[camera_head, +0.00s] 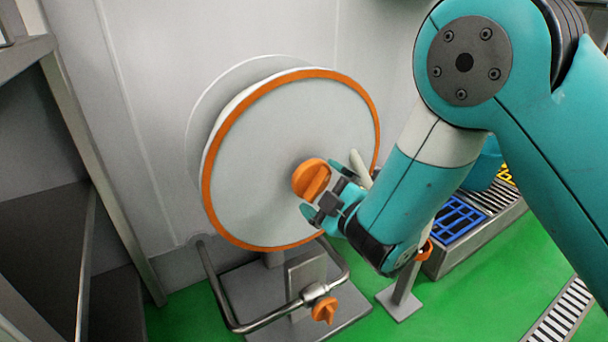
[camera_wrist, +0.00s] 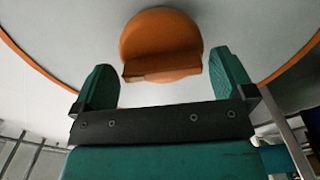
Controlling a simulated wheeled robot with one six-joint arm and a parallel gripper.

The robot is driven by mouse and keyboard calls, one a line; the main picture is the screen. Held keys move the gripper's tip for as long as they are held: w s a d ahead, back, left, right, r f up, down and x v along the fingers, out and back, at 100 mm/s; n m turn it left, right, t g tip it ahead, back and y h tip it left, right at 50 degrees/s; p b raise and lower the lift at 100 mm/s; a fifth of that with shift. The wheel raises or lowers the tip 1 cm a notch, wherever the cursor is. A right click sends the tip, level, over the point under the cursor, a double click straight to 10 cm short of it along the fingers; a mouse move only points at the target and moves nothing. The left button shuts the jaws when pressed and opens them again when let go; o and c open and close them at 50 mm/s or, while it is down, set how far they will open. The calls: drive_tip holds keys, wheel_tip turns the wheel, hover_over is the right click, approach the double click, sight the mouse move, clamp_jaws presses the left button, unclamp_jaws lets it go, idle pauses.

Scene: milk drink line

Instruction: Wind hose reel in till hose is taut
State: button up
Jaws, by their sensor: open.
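The hose reel (camera_head: 262,120) is a large light grey disc with an orange rim, standing in front of the wall. An orange round knob with a raised grip bar (camera_head: 311,179) sits near its middle; in the wrist view the knob (camera_wrist: 160,45) is straight ahead. My gripper (camera_head: 328,190) is open, its teal fingers on either side of the knob's lower part in the wrist view. I cannot tell whether they touch it. A pale handle (camera_head: 360,168) sticks out from the disc, partly behind my gripper. No hose can be made out clearly.
A bent metal pipe with an orange valve handle (camera_head: 324,309) stands below the reel. A metal post (camera_head: 401,296) is to its right. A grated bench (camera_head: 474,225) holds a blue rack (camera_head: 452,220). A dark shelf (camera_head: 50,240) is at the left.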

drive_tip(key=shift+x, duration=0.9)
drive_tip(key=shift+a, duration=0.1)
drive_tip(key=c, duration=0.9)
drive_tip(key=shift+c, duration=0.2)
